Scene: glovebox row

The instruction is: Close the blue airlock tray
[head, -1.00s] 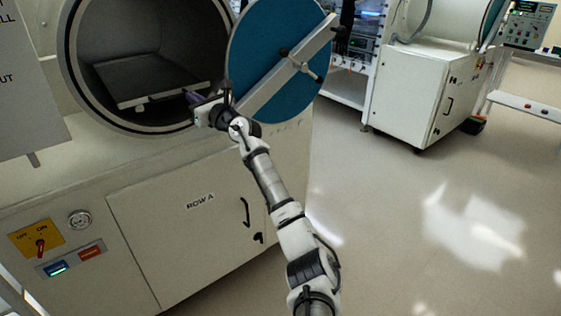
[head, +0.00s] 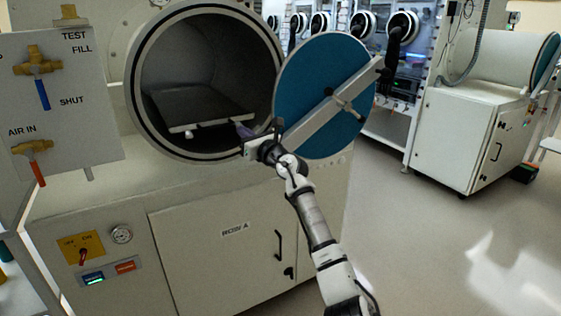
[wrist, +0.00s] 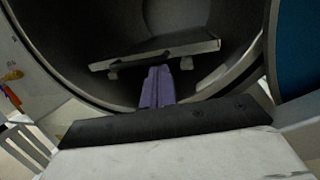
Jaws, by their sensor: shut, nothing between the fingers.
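The airlock tray (head: 203,102) is a grey flat slab with a pale front edge, inside the round dark chamber (head: 208,75). It shows no blue in these views. In the wrist view the tray (wrist: 160,52) lies ahead, its pale front edge facing me, with small pale blocks under it. My gripper (head: 240,129) has purple fingers and is at the lower right of the chamber mouth, beside the open door. In the wrist view the fingers (wrist: 157,88) are together and empty, pointing at the tray's front edge. I cannot tell whether they touch it.
The round blue door (head: 318,80) with its diagonal bar stands open just right of my gripper. A valve panel (head: 55,95) is at the left. The white cabinet (head: 215,225) stands below the chamber. Open floor (head: 425,235) lies to the right.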

